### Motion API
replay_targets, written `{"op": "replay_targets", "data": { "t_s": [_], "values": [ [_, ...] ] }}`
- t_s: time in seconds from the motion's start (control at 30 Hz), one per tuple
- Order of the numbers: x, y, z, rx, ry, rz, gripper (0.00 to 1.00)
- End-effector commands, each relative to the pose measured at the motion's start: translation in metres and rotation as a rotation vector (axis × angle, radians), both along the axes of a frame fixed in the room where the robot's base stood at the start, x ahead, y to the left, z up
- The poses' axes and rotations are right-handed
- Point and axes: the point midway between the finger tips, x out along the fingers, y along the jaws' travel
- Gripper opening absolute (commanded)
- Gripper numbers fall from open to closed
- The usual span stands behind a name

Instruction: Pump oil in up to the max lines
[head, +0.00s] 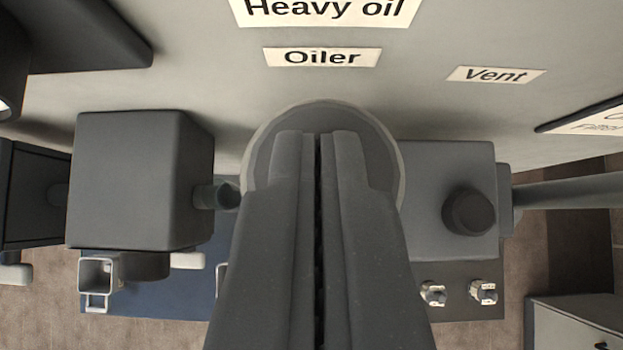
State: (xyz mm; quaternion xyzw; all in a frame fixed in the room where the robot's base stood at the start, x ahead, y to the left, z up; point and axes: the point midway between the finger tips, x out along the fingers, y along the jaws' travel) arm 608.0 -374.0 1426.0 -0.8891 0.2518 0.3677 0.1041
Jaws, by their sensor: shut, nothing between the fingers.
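My gripper (318,140) is shut and empty, its two fingers together in the middle of the head view. Its tips lie in front of a round grey part with a pale rim (392,150), below the "Oiler" label (322,57). I cannot tell whether the tips touch it. A larger label above reads "Heavy oil" (325,10). No max lines or oil level can be made out; my fingers hide much of the round part and what lies below it.
A dark grey box (140,180) stands at left, with a short pipe stub (218,195). A grey block with a dark round knob (468,210) is at right, under the "Vent" label (496,75). A pipe (570,192) runs right. A cabinet (575,330) stands at lower right.

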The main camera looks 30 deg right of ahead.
Motion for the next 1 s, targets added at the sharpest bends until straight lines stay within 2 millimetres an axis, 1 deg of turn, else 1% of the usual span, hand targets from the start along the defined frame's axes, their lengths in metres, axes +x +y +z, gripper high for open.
{"op": "replay_targets", "data": {
  "t_s": [0.33,0.67,1.0],
  "values": [
    [0.0,0.0,-0.001,0.0,0.001,0.001,0.0],
    [0.0,0.001,-0.021,0.001,0.002,0.001,0.0],
    [0.0,0.001,-0.022,0.004,0.008,0.002,0.0]
  ]
}}
